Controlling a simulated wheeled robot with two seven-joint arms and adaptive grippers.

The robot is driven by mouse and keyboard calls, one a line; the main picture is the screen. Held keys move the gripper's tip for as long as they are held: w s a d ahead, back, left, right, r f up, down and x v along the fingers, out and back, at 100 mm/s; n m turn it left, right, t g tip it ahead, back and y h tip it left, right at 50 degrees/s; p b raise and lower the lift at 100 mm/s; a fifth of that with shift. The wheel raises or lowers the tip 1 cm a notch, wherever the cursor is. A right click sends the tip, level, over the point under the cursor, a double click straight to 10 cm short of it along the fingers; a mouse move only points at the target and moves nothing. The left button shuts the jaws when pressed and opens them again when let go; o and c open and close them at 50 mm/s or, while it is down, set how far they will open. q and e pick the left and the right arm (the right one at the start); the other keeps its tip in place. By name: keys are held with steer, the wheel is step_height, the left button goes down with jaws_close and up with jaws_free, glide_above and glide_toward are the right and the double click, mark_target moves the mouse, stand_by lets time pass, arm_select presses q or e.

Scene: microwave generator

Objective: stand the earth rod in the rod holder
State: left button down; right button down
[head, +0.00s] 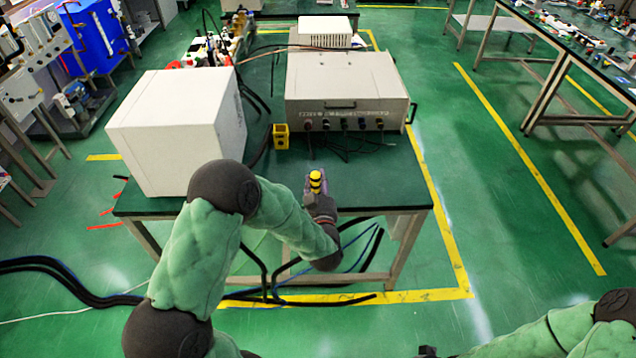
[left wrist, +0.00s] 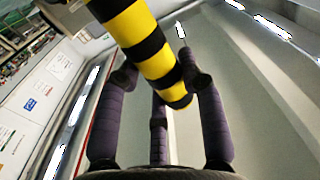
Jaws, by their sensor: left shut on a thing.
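The earth rod (head: 316,181) has yellow and black bands. My left gripper (head: 318,194) is shut on it over the front part of the green table. In the left wrist view the rod (left wrist: 152,52) lies between the purple fingers of my gripper (left wrist: 160,85), slants to the upper left and leaves the top of the picture. The rod holder (head: 280,137) is a small yellow box on the table, behind and left of the gripper, apart from the rod.
A white box (head: 178,130) stands on the table at left, close to my left arm. A grey instrument case (head: 345,85) with cables (head: 345,145) at its front stands behind the rod. Bare tabletop (head: 385,185) lies to the right of the gripper. Cables hang below the table.

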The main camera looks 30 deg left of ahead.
arm_select(q)
steer(key=shift+f+b, duration=5.6)
steer(key=shift+f, duration=0.55)
steer(key=shift+f+b, duration=0.45)
steer(key=shift+f, duration=0.05)
steer(key=c, duration=0.7)
jaws_free()
steer(key=shift+s, duration=0.1)
steer(key=v, duration=1.2)
